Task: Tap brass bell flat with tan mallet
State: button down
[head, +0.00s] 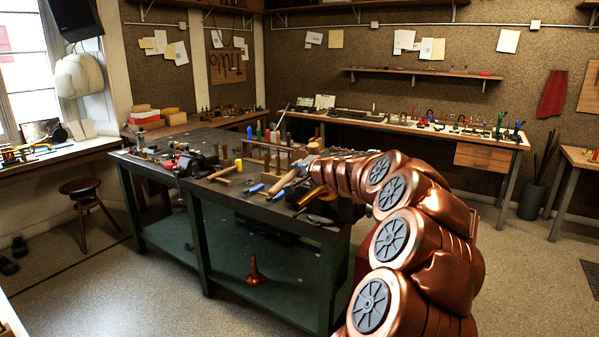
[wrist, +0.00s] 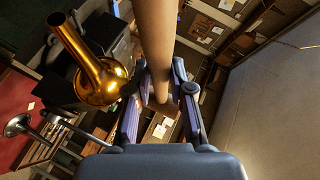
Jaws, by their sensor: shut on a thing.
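My gripper (wrist: 160,85) is shut on a tan wooden handle (wrist: 156,40), which I take as the tan mallet's. The handle runs up out of the wrist view, and the mallet's head cannot be made out there. A shiny brass bell (wrist: 97,82) with a long tapering tube lies left of the left finger, close to it but apparently outside the grip. In the head view my gripper (head: 308,163) is small, over the right end of the bench, with the tan mallet (head: 284,183) slanting down-left from it. A golden piece below it (head: 312,196), likely the bell, is partly hidden.
The dark workbench (head: 232,203) is crowded with a vise (head: 192,163), another wooden mallet (head: 225,172), a rack of coloured-handled tools (head: 268,150) and small tools. A copper-coloured horn piece (head: 255,271) stands on its lower shelf.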

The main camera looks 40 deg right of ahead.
jog(key=b, duration=0.4)
send_over(303, 203)
jog(key=shift+s+a+f, duration=0.1)
jog(key=shift+a+f, duration=0.05)
jog(key=shift+f, duration=0.75)
jog(key=shift+s+a+f, duration=0.1)
jog(key=shift+a+f, duration=0.05)
jog(key=shift+f, duration=0.7)
jog(key=shift+a+f, duration=0.15)
jog(key=shift+f, duration=0.75)
jog(key=shift+f+b, duration=0.1)
jog(key=shift+b, duration=0.25)
jog(key=f+b, duration=0.3)
jog(key=f, duration=0.1)
jog(key=shift+w+d, duration=0.15)
jog(key=shift+d, duration=0.2)
jog(key=shift+a+r+p, duration=0.15)
jog(key=shift+r+p, duration=0.4)
jog(key=shift+r, duration=0.3)
jog(key=shift+a+r+p, duration=0.1)
jog(key=shift+r+p, duration=0.4)
jog(key=shift+r, duration=0.3)
jog(key=shift+r, duration=0.15)
jog(key=shift+a+r, duration=0.1)
jog(key=shift+r, duration=0.2)
